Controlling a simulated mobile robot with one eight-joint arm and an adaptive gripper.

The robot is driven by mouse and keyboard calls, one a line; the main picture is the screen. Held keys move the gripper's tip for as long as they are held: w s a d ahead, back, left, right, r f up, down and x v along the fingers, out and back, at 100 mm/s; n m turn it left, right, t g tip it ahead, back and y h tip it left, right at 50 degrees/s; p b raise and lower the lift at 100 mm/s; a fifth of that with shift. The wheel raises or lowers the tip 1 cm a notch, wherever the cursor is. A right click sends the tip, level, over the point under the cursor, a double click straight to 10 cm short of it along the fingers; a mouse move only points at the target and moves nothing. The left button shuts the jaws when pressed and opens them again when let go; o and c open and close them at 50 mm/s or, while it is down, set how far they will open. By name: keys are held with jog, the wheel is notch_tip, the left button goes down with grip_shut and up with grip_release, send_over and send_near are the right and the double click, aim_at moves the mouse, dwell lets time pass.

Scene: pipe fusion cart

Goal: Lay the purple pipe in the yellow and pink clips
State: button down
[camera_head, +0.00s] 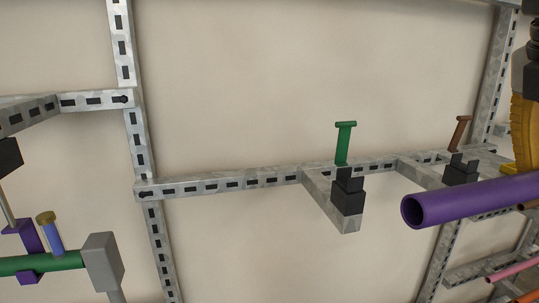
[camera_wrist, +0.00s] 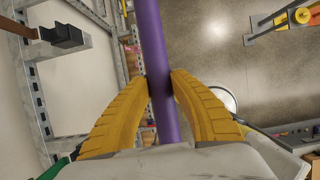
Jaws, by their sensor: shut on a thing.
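The purple pipe (camera_head: 465,201) is held in the air at the right of the head view, its open end toward the left. My gripper's yellow fingers close on it from both sides in the wrist view (camera_wrist: 160,82), where the pipe (camera_wrist: 148,35) runs up between them. In the head view one yellow finger (camera_head: 524,130) shows above the pipe at the right edge. Two black clips sit on brackets left of and behind the pipe: one by a green marker (camera_head: 348,190), one by a brown marker (camera_head: 461,170). No yellow or pink clip is recognisable.
A slotted metal rail (camera_head: 250,178) crosses the wall between uprights (camera_head: 138,145). A green pipe (camera_head: 50,262) and grey block (camera_head: 102,262) are lower left. A pink pipe (camera_head: 512,270) is lower right.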

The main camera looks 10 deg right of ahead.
jog(key=s, duration=0.9)
jog(key=shift+s+d, duration=0.25)
jog(key=shift+s, duration=0.05)
jog(key=shift+f, duration=0.1)
